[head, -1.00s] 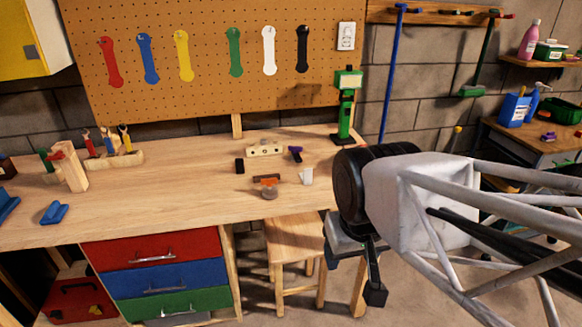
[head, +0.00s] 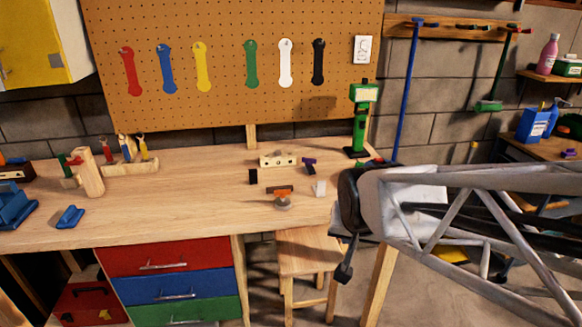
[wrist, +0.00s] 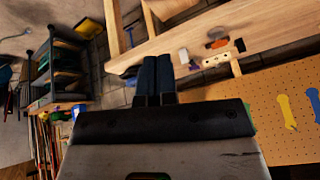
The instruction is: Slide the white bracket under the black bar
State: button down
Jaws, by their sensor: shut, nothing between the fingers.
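The small white bracket (head: 319,188) stands near the front edge of the workbench. It also shows in the wrist view (wrist: 184,56). A small black piece (head: 253,176) stands farther left on the bench, and a dark bar (head: 279,189) lies behind an orange-topped grey part; I cannot tell which is the black bar. The bracket stands apart from both. My gripper (head: 344,272) is in front of the bench edge, below and right of the bracket. In the wrist view its two dark fingers (wrist: 155,58) are together and empty.
A wooden block with holes (head: 278,160) and a purple piece (head: 309,163) lie behind the bracket. The orange-topped part (head: 282,199) is left of it. A green device (head: 358,120) stands at the back right. A stool (head: 305,252) stands below the bench edge. The bench's left-middle is clear.

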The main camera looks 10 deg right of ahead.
aim_at(321, 183)
jog(key=w+d+f+m+t, duration=0.3)
jog(key=w+f+m+t, duration=0.3)
jog(key=w, duration=0.6)
jog(key=w+d+f+m+t, duration=0.3)
jog(key=w+f+m+t, duration=0.3)
jog(key=w, duration=0.5)
jog(key=shift+w+f+m+y, duration=0.35)
jog(key=shift+f+m, duration=0.65)
jog(key=shift+f, duration=0.55)
jog(key=shift+w, duration=0.25)
jog(key=shift+w, duration=6.85)
jog(key=w, duration=0.8)
jog(key=shift+s, duration=0.1)
